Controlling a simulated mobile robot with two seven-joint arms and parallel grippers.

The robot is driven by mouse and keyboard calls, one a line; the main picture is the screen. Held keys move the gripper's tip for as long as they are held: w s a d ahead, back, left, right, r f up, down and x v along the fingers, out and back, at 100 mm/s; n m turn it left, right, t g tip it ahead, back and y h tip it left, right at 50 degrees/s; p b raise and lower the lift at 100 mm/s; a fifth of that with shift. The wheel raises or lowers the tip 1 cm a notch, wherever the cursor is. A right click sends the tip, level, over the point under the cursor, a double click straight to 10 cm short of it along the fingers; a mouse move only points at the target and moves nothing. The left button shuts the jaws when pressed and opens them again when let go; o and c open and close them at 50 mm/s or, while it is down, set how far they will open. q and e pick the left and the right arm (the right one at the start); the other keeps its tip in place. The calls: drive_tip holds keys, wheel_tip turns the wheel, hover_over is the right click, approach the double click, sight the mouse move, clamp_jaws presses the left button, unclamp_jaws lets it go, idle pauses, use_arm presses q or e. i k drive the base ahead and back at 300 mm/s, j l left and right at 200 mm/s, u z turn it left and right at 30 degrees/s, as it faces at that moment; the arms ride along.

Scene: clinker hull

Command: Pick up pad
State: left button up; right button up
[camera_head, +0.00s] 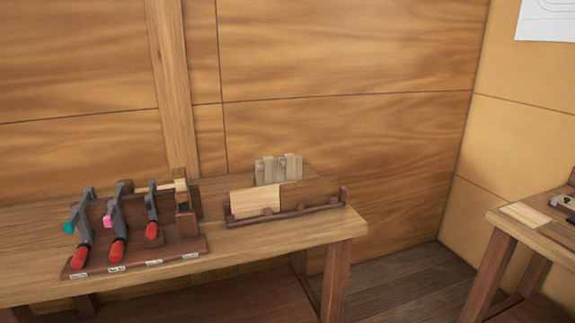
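No piece is plainly marked as the pad, and I cannot tell which one it is. A pale flat wooden piece (255,201) and a darker brown piece (309,192) stand side by side in a low dark rack (290,216) on the bench. A pale grey-brown wooden piece (278,170) with small knobs stands upright behind them. Another pale flat piece (525,215) lies on the bench at the right edge. Neither of my grippers is in view.
A dark stand (135,258) on the long bench (270,245) holds several clamps with red handles (118,250). A pale-ended tool (181,187) is at its right end. A second bench (500,218) at right bears dark tools (565,202). Open floor (405,285) lies between the benches.

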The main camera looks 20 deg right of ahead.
sight(289, 161)
drive_tip(key=i+u, duration=0.1)
drive_tip(key=i, duration=0.4)
drive_tip(key=i+l+u, duration=0.1)
drive_tip(key=i, duration=0.4)
